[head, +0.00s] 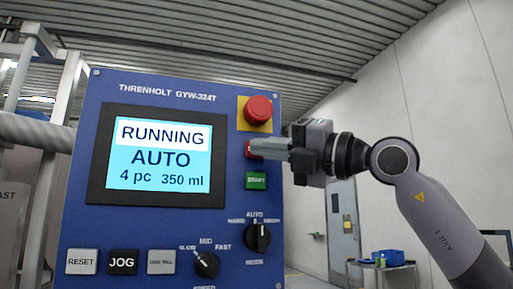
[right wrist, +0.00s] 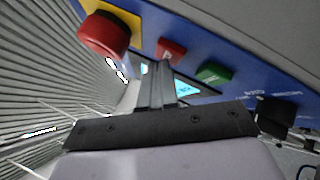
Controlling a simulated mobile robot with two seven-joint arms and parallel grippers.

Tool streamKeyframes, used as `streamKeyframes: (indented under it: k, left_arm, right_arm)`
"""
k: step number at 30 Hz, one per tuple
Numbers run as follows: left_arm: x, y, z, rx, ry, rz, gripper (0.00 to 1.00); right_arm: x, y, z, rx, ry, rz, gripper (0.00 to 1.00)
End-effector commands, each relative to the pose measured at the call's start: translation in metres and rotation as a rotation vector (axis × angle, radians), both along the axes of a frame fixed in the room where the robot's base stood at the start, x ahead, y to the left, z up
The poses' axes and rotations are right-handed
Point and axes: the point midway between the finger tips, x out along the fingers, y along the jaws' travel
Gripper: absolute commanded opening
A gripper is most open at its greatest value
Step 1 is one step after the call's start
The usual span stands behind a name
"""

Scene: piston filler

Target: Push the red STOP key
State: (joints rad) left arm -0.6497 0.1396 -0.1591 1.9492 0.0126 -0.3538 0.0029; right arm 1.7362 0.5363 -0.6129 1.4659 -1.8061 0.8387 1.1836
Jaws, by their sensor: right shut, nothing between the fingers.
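The red STOP key (head: 248,149) is on the right side of the blue panel, mostly covered by my right gripper in the head view. In the right wrist view the red key (right wrist: 172,49) shows just beyond the fingertips, its lettering not fully readable. My right gripper (head: 266,148) is shut and empty, its fingers pointing left at the key. The fingertips (right wrist: 157,68) are at or very near the key; I cannot tell whether they touch it. The screen (head: 160,156) reads RUNNING, AUTO, 4 pc, 350 ml. My left gripper is not in view.
A red mushroom button (head: 258,109) on a yellow plate sits just above the key. A green key (head: 257,181) sits just below. Lower down are rotary knobs (head: 257,237) and the RESET, JOG and another pale key (head: 161,262). Space right of the panel is mostly open.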

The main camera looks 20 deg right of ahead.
Motion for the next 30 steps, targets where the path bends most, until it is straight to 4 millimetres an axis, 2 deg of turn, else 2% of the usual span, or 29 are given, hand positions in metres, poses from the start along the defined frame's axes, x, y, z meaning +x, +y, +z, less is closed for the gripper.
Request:
streamKeyframes:
  k: [16, 30]
  left_arm:
    - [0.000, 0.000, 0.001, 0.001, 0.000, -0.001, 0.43]
    - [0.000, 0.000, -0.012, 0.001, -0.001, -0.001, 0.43]
  right_arm:
    - [0.003, 0.000, -0.001, 0.001, 0.001, -0.001, 0.00]
    - [-0.013, -0.001, -0.001, 0.001, 0.000, -0.001, 0.00]
